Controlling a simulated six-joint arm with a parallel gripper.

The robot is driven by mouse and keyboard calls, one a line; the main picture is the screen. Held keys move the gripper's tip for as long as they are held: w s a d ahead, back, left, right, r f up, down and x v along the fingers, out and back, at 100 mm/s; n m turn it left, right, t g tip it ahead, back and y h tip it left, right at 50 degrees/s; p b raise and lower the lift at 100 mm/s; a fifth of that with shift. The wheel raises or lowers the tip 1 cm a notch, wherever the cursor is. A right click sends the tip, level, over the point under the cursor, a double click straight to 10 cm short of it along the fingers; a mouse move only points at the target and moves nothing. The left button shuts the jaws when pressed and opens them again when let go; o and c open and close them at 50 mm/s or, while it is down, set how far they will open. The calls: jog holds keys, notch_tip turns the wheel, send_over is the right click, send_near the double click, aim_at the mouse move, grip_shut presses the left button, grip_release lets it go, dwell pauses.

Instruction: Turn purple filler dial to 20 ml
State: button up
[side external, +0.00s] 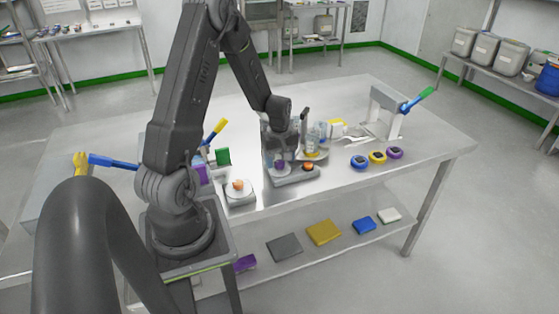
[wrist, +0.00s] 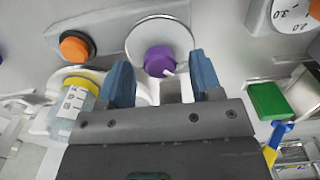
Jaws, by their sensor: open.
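The purple filler dial (wrist: 158,60) shows in the wrist view, a round knob with a short white pointer toward the lower right. It sits on a pale round plate (wrist: 160,28); I cannot read a scale on it. My gripper (wrist: 161,68) is open, with one blue-grey finger on each side of the dial in the picture. I cannot tell whether either finger touches it. In the side view the purple dial (side external: 280,161) shows low at the grey filler unit, with my gripper (side external: 281,147) right above it, partly hidden by my wrist.
An orange button (wrist: 75,45) is left of the dial, and a yellow-topped bottle (wrist: 78,95) stands near the left finger. A numbered white scale (wrist: 290,14) and green block (wrist: 268,101) are at right.

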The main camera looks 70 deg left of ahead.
jog(key=shift+f, duration=0.3)
jog(key=shift+c, duration=0.3)
jog(key=c, duration=0.9)
jog(key=shift+o, duration=0.2)
